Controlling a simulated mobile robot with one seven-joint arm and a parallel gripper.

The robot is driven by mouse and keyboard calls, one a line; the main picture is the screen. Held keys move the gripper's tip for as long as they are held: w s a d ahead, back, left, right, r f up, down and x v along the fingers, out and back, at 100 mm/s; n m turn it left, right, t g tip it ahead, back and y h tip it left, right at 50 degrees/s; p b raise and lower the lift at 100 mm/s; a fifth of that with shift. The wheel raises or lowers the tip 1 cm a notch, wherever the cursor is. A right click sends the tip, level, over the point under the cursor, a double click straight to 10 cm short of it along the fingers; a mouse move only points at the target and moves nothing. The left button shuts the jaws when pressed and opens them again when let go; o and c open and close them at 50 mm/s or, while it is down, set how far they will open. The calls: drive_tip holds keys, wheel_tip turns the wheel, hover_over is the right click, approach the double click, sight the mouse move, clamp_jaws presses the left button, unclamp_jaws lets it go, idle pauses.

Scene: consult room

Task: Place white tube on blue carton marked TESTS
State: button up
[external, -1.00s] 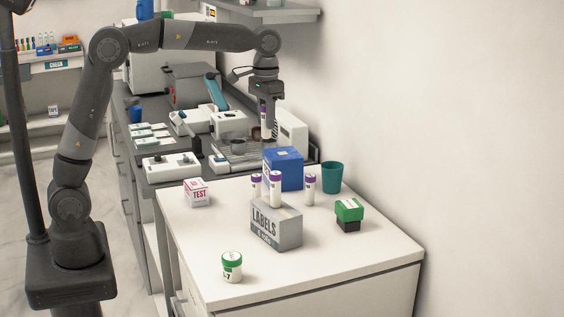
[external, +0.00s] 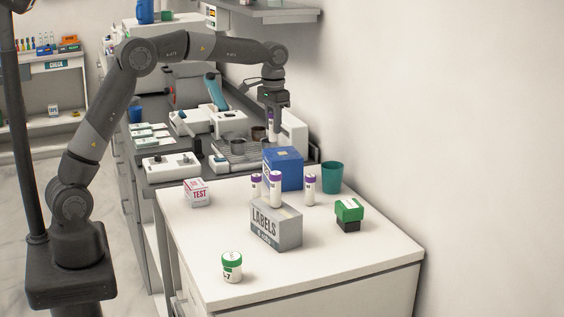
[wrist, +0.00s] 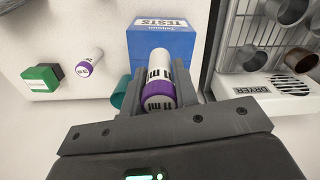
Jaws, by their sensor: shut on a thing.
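My gripper (external: 274,131) is shut on a white tube with a purple cap, upright in the external view just above the back of the blue carton. In the wrist view the tube (wrist: 159,66) sits between the fingers (wrist: 158,92), its white end over the carton's face. The blue carton (external: 288,172) stands on the white table; its TESTS marking shows in the wrist view (wrist: 150,42). The tube appears apart from the carton, but the exact gap is hard to tell.
Other purple-capped tubes (external: 310,190) stand near the carton, one on the grey LABELS box (external: 276,229). A teal cup (external: 332,178) is right of the carton, with a green-and-black box (external: 348,213) nearby. A dryer rack (wrist: 250,35) lies beside the carton. The table's front is mostly clear.

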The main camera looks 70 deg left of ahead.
sight(274, 136)
drive_tip(key=shift+f, duration=1.9)
drive_tip(key=shift+f, duration=0.2)
drive_tip(key=o, duration=0.9)
drive_tip(key=shift+o, duration=0.2)
